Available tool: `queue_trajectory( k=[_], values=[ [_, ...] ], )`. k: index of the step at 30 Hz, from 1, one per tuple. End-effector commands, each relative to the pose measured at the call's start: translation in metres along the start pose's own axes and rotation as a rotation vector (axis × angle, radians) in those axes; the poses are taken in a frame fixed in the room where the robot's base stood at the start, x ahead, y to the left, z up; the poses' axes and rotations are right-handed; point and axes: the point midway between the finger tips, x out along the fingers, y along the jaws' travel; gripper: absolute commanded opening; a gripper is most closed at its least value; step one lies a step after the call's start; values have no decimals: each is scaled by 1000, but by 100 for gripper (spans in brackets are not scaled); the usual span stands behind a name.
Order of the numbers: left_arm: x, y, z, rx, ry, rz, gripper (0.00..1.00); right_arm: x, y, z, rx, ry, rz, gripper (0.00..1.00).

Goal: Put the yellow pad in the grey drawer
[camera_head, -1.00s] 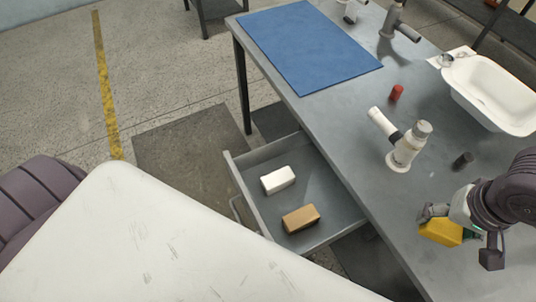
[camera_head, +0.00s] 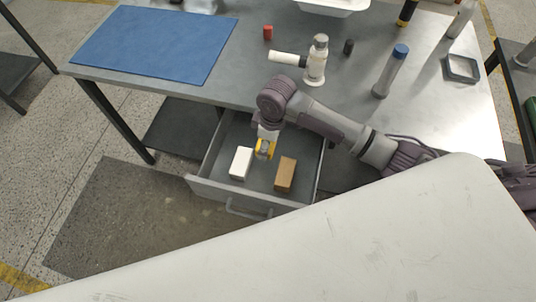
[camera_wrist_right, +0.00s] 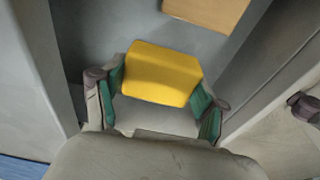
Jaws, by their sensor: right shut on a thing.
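The yellow pad (camera_head: 265,147) is held by my right gripper (camera_head: 266,150) over the open grey drawer (camera_head: 215,190) under the table. In the right wrist view the yellow pad (camera_wrist_right: 163,74) sits between the green-padded fingers of my right gripper (camera_wrist_right: 163,95), with the drawer's grey floor (camera_wrist_right: 95,35) below. Whether the pad touches the floor is hard to tell. In the drawer lie a white block (camera_head: 241,163) to the left and a brown block (camera_head: 285,174) to the right. The brown block (camera_wrist_right: 207,12) also shows at the wrist view's top edge. My left gripper is not in view.
The grey table (camera_head: 240,80) carries a blue mat (camera_head: 155,43), a red cylinder (camera_head: 267,32), a white and grey fitting (camera_head: 315,62), a dark cylinder (camera_head: 348,47) and a blue-capped tube (camera_head: 390,72). The drawer's walls stand close around the gripper.

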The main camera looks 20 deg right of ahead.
Motion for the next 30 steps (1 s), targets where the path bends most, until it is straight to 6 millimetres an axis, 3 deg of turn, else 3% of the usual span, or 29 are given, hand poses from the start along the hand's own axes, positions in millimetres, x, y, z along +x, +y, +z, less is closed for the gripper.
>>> queue_trajectory(
  k=[6, 18, 30],
  values=[
    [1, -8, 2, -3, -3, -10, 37, 42, -1, 6, -4, -2, -2, 48],
    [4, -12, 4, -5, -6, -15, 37, 88, -1, 11, -4, -1, -1, 48],
    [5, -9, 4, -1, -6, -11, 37, 95, -1, 12, -4, -1, 0, 48]
  ],
)
